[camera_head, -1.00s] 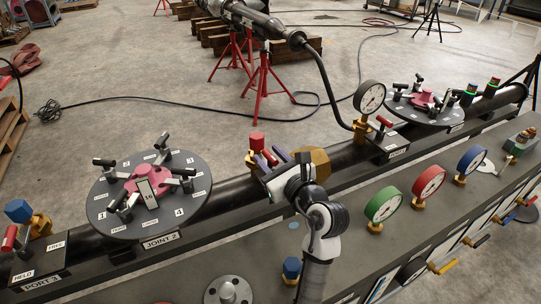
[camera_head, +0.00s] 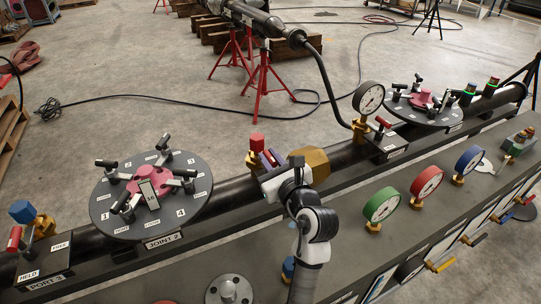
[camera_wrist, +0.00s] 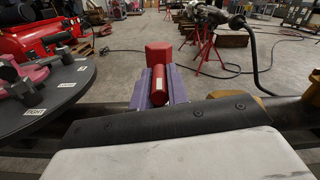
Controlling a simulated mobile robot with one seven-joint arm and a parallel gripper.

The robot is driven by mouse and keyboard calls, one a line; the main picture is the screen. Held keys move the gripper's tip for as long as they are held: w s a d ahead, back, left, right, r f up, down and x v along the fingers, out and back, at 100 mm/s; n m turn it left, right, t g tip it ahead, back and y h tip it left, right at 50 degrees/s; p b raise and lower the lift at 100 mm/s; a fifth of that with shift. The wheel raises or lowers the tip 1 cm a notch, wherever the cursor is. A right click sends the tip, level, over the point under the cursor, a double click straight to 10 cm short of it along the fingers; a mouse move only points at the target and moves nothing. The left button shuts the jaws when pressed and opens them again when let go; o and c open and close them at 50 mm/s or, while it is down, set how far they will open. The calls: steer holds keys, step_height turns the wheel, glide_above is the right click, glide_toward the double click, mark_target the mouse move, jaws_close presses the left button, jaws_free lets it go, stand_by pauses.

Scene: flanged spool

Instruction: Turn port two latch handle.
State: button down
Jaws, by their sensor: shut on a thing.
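My gripper (camera_head: 270,158), with purple fingers, is at the middle port on the black pipe. In the wrist view its fingers (camera_wrist: 160,90) are shut around a red cylindrical latch handle (camera_wrist: 159,92), which points toward the camera. A red block-shaped cap (camera_wrist: 159,54) stands just beyond the handle. In the head view the red cap (camera_head: 257,139) sits on a brass fitting left of the fingers. My wrist and arm hide the port's plate and any label, and the handle itself is mostly hidden in that view.
Left is the joint 2 disc (camera_head: 195,207) with several clamps. Beyond it, port 3 has a blue cap (camera_head: 21,210) and red handle (camera_head: 14,239). A brass hex nut (camera_head: 312,163) is close right of my gripper. A gauge (camera_head: 369,97) and coloured dials stand further right.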

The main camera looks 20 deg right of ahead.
steer(key=c, duration=1.4)
jaws_free()
steer(key=shift+o, duration=0.2)
steer(key=s+d+p, duration=0.1)
steer(key=s+d, duration=0.1)
steer(key=s, duration=1.1)
steer(key=shift+s+d+p, duration=0.2)
steer(key=shift+s+p, duration=0.1)
steer(key=shift+p, duration=0.1)
